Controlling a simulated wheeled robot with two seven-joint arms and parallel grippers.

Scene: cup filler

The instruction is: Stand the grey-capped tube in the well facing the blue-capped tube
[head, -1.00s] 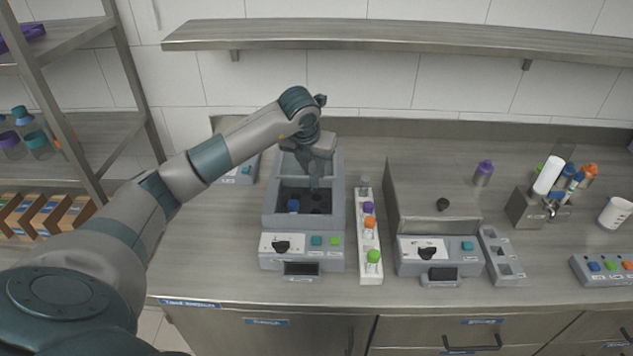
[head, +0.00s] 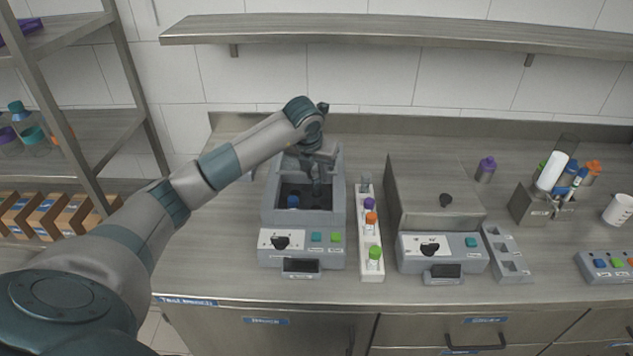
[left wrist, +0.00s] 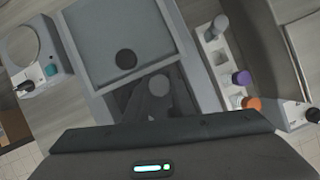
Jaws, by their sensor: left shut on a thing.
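The centrifuge (head: 334,216) stands open below my left gripper (head: 317,174), its lid (left wrist: 110,35) raised at the back. The blue-capped tube (head: 293,202) sits in the left side of its dark chamber. My left gripper is shut on the grey-capped tube, whose round grey cap (left wrist: 159,85) shows in the left wrist view. The held tube is over the right part of the chamber; its lower end is dark, and I cannot tell whether it is inside a well. The blue cap is hidden in the left wrist view. My right gripper is out of view.
A white rack (head: 371,268) with purple, orange and green caps and a pale one stands just right of the centrifuge. A second machine with a closed lid (head: 435,200) and a grey rack (head: 507,255) are farther right. A shelf (head: 400,32) runs above.

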